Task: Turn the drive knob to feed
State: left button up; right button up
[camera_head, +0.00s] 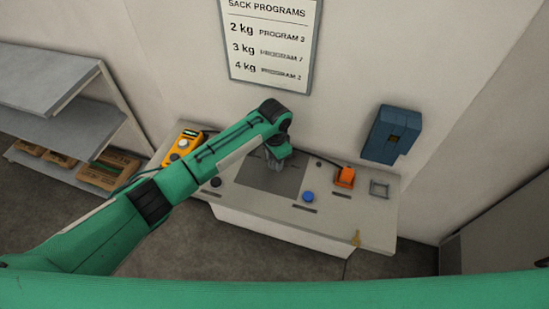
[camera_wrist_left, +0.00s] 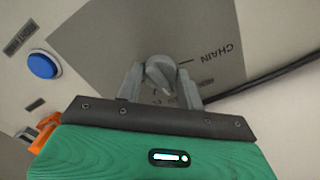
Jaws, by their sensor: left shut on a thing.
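The drive knob (camera_wrist_left: 160,71) is a grey knob on a dark grey panel plate (camera_head: 265,182). It shows in the left wrist view, with the word CHAIN and a short line beside it on the right. Other marks below the knob are partly hidden by the gripper, and I see no readable feed label. My left gripper (camera_wrist_left: 160,83) is shut on the knob, one finger on each side. In the head view the left gripper (camera_head: 278,158) reaches down to the plate and hides the knob. My right gripper is in neither view.
The console (camera_head: 345,220) also carries a blue button (camera_head: 308,196), an orange device (camera_head: 345,177) and a yellow control box (camera_head: 182,146). A blue box (camera_head: 392,134) and a sack program sign (camera_head: 270,45) are on the wall. Shelves (camera_head: 60,120) stand at left.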

pick_arm(q)
jog(key=shift+w+m, duration=0.1)
jog(key=shift+m, duration=0.6)
jog(key=o, duration=1)
jog(key=shift+r, duration=0.1)
jog(key=shift+r+b, duration=0.3)
jog(key=shift+r, duration=0.05)
notch_tip(320, 180, up, 13)
jog(key=b, duration=0.4)
jog(key=shift+b, duration=0.3)
